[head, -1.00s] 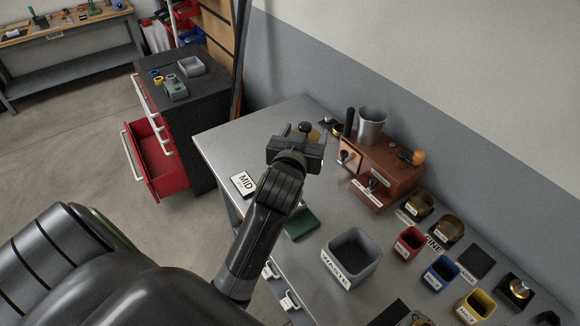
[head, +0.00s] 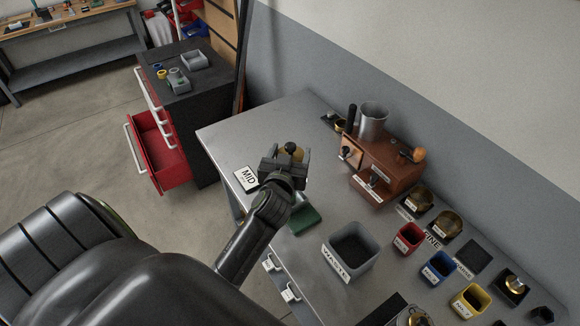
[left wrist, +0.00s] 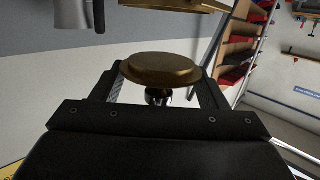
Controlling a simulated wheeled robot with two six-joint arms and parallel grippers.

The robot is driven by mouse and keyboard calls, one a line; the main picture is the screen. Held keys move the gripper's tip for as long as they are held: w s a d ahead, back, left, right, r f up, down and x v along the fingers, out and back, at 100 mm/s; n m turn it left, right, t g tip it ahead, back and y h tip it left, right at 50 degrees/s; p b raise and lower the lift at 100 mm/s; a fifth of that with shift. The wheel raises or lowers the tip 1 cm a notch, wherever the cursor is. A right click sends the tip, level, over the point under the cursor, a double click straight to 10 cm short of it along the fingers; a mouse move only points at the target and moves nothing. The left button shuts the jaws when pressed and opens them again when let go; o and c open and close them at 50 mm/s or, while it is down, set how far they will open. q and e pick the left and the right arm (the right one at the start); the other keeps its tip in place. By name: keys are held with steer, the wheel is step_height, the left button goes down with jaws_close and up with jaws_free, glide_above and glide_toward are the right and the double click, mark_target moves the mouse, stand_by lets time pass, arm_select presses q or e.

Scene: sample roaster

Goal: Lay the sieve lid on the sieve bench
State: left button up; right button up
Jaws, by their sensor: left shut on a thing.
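The sieve lid is a round brass disc with a dark knob. It shows in the left wrist view (left wrist: 160,68) and partly in the head view (head: 291,154). My left gripper (head: 284,165) is shut on the lid's knob, between the fingers (left wrist: 158,95). In the head view it holds the lid over the left part of the grey metal bench (head: 240,135), near the MID card (head: 246,179). The lid's height above the bench is hard to judge. My right gripper is not in view.
The brown wooden machine (head: 386,168) with a metal cup (head: 373,120) stands at the back. Brass sieves (head: 448,223) and coloured cups stand right. The bench's far left is clear.

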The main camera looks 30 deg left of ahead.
arm_select(q)
step_height(320, 180, down, 5)
steer(key=shift+r, duration=0.2)
steer(key=shift+s+f, duration=0.1)
steer(key=shift+f, duration=0.05)
steer(key=o, duration=1)
